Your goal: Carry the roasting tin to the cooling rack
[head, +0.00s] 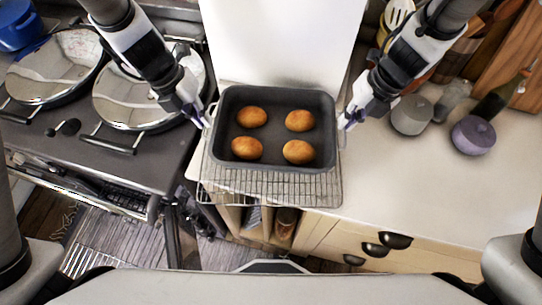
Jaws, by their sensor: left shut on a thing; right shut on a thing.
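The dark roasting tin (275,165) with several golden-brown rolls (299,120) in it is over the back part of the wire cooling rack (290,190). The rack's front part shows below the tin and the rest is hidden under it. I cannot tell whether the tin touches the rack. My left gripper (206,120) is shut on the tin's left handle, and my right gripper (345,122) is shut on its right handle. The tin looks about level.
A range with round lidded hotplates (135,100) stands at the left. The pale worktop (430,190) is clear at the right front. A grey canister (412,115), a lidded purple pot (473,135) and a dark bottle (500,98) stand at the right. A white panel (280,40) rises behind the tin.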

